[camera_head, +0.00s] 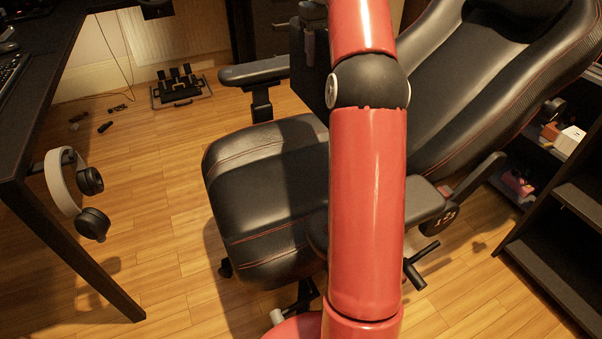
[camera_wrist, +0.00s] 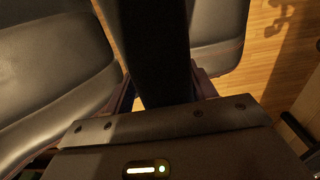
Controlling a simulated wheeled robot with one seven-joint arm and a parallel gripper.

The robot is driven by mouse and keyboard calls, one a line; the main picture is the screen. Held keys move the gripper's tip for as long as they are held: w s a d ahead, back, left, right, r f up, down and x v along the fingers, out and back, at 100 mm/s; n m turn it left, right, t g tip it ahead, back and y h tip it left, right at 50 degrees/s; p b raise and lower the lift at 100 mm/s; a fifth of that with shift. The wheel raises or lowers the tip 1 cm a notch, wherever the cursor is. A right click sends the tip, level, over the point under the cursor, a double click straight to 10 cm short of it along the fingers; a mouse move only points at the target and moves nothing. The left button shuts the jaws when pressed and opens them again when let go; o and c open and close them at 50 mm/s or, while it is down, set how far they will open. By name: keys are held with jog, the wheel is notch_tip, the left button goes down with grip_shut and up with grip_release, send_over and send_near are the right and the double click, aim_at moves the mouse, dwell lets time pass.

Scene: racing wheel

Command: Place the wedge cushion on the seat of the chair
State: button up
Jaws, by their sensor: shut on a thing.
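The black chair (camera_head: 265,185) with red stitching stands in the middle of the head view, its seat bare where it shows. My red arm hides the seat's right part. In the wrist view, my gripper (camera_wrist: 162,88) is shut on a dark, thick slab, which I take to be the wedge cushion (camera_wrist: 155,45). The slab extends away from the jaws, above grey-black padded chair surfaces (camera_wrist: 50,60). Its wedge shape cannot be made out. In the head view, a dark shape (camera_head: 310,75) shows just left of my arm; I cannot tell whether it is gripper or cushion.
Chair armrests (camera_head: 255,72) flank the seat. A desk (camera_head: 40,90) with headphones (camera_head: 62,180) on its side stands at left. Pedals (camera_head: 180,88) lie on the wooden floor behind. A dark shelf (camera_head: 565,215) stands at right. Floor between desk and chair is clear.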

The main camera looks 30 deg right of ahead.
jog(key=f+b, duration=0.1)
jog(key=f, duration=0.3)
jog(key=f+b, duration=0.2)
jog(key=f, duration=0.3)
jog(key=d+f+b, duration=0.1)
jog(key=f+b, duration=0.1)
jog(key=f, duration=0.3)
jog(key=shift+s, duration=0.4)
jog(key=shift+f+b, duration=0.65)
jog(key=shift+f, duration=2.15)
jog(key=o, duration=1.6)
notch_tip(320, 180, up, 12)
jog(key=p, duration=0.3)
